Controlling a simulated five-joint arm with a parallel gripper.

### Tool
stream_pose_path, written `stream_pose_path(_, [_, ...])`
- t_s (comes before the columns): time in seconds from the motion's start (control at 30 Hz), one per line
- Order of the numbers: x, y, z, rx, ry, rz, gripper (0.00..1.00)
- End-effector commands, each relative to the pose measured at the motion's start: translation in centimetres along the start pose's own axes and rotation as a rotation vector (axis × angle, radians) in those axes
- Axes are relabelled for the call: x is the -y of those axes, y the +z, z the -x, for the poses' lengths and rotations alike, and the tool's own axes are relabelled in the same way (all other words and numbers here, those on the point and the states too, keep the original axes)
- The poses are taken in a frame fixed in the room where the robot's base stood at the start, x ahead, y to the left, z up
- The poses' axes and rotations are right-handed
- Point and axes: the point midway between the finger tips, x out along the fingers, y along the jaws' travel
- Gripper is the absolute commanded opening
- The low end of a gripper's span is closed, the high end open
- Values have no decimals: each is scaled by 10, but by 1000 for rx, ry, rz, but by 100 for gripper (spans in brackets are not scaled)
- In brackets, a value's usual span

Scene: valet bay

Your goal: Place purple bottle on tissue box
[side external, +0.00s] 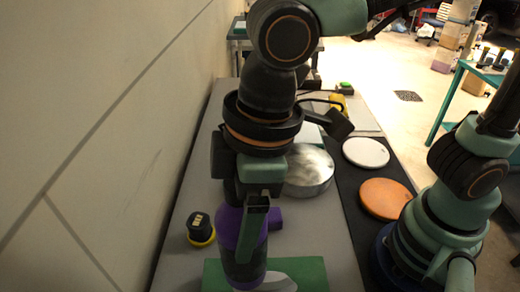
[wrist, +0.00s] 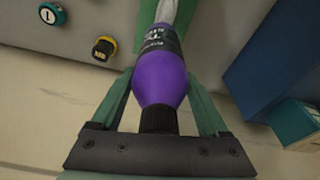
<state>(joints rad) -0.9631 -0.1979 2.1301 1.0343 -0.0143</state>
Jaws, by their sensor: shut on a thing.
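My gripper (wrist: 158,112) is shut on the purple bottle (wrist: 160,78), with a finger on each side below its black cap. The bottle has a dark label and a pale far end. In the side view the bottle (side external: 233,228) hangs below my gripper (side external: 250,212), about upright. A green box-like thing (side external: 315,273) with a pale grey patch, possibly the tissue box, is at the bottom edge of the side view. The bottle's lower end overlaps it in the picture; I cannot tell whether they touch.
A black and yellow knob-like item (side external: 201,230) stands left of the bottle. A purple block (side external: 275,218) is behind it. A round metal tin (side external: 307,172), a white disc (side external: 366,152) and an orange disc (side external: 385,198) lie farther right. A wall borders the left side.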

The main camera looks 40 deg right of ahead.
Motion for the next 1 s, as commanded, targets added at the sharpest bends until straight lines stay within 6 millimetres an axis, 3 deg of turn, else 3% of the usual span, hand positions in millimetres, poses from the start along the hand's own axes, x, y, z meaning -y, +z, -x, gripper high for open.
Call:
stream_pose_path(0.5, [0,9,-53,-1,0,0,0])
stream_pose_path(0.93, [0,10,-58,-2,0,0,0])
stream_pose_path(0.97, [0,10,-59,0,0,0,81])
stream_pose_path(1.0, [0,10,-59,-1,0,0,97])
